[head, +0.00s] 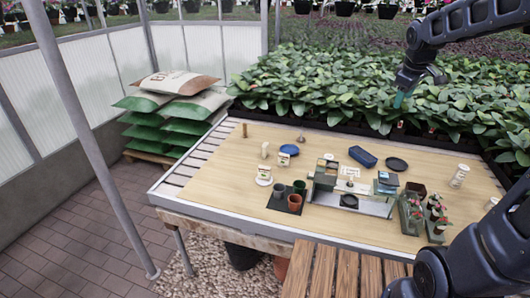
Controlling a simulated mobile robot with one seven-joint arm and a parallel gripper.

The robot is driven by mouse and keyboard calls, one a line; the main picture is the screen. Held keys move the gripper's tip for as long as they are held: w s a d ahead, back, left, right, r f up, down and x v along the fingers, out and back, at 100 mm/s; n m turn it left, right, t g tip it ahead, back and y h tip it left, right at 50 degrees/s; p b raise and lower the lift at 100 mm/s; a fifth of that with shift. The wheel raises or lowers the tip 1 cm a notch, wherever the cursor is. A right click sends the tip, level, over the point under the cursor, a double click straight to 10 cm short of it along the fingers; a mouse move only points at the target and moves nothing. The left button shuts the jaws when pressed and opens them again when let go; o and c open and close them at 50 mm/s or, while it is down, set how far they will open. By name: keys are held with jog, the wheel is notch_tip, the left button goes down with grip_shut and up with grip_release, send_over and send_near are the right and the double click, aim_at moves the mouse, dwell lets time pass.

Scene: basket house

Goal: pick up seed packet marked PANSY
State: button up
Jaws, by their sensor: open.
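Several small items that look like seed packets stand on the wooden table, and their print is too small to read, so I cannot tell which is marked PANSY. One pale packet with a yellow patch (283,160) is left of the middle, near the blue dish. Another pale packet (263,171) stands on a white round base in front of it. A blue-topped packet or box (385,178) is on the right of the grey stand. My gripper (400,98) hangs open above the leafy plants behind the table, well apart from all the packets.
A grey stand (375,208) fills the table's middle. Around it are a blue dish (289,150), a blue box (362,156), a dark plate (396,164), terracotta pot (294,202) and potted flowers (436,212). The table's left side (205,165) is mostly clear.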

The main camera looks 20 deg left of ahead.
jog(key=w+a+f+n, duration=0.2)
jog(key=w+a+n, duration=0.2)
jog(key=w+a, duration=0.25)
jog(key=w+a+f+n, duration=0.3)
jog(key=w+a, duration=0.3)
jog(key=a, duration=0.1)
jog(key=n, duration=1.8)
send_over(264, 146)
jog(key=s, duration=0.3)
notch_tip(264, 146, down, 33)
jog(key=x, duration=0.5)
jog(key=shift+w+a+r, duration=0.1)
jog(key=shift+w+a, duration=0.05)
jog(key=shift+w, duration=0.1)
jog(key=shift+w+x, duration=0.15)
jog(key=shift+x, duration=1.3)
jog(key=shift+w+x, duration=0.15)
jog(key=shift+x, duration=1.3)
jog(key=shift+r, duration=0.2)
jog(key=shift+c, duration=0.2)
jog(key=c, duration=1)
